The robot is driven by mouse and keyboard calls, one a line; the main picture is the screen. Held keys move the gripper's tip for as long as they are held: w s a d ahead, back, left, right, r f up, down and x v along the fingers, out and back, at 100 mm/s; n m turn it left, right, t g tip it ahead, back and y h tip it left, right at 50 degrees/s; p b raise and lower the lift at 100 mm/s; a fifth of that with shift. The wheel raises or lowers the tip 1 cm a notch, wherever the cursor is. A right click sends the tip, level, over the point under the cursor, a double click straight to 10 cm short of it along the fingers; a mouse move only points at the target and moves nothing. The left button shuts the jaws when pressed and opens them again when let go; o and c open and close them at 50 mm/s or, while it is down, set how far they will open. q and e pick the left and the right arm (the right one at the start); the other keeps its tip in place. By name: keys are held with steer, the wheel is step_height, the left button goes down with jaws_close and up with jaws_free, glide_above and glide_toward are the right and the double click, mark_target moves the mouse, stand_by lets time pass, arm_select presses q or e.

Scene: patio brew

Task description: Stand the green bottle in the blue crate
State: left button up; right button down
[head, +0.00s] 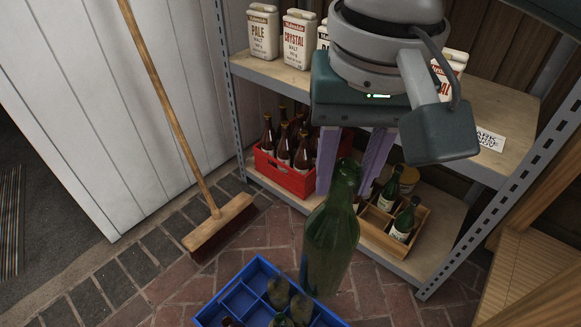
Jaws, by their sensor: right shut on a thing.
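The large green bottle (331,240) hangs upright in the middle of the head view. My right gripper (347,168) comes down from the top, its purple fingers on either side of the bottle's neck, shut on it. The blue crate (237,283) stands at the bottom of the view, with dividers and several bottles (278,292) in its near and right part. Its left compartments look empty. The bottle's base overlaps the crate's right rear edge in the picture; I cannot tell how high above it the base is. The crate's near side is cut off. My left gripper is out of view.
A metal shelf (290,75) holds white malt tins (263,32) above. A broom (219,226) leans at the left. Brick floor lies around the blue crate.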

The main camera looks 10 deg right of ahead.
steer(key=s+a+f+b, duration=0.1)
steer(key=s+f+b, duration=0.1)
steer(key=f+b, duration=1.5)
steer(key=s+a+f+m+b, duration=0.1)
steer(key=f+b, duration=1.5)
steer(key=f, duration=1.6)
steer(key=shift+s+b, duration=0.35)
steer(key=shift+s, duration=0.1)
steer(key=shift+f, duration=0.2)
steer(key=c, duration=0.5)
jaws_free()
steer(key=shift+h, duration=0.3)
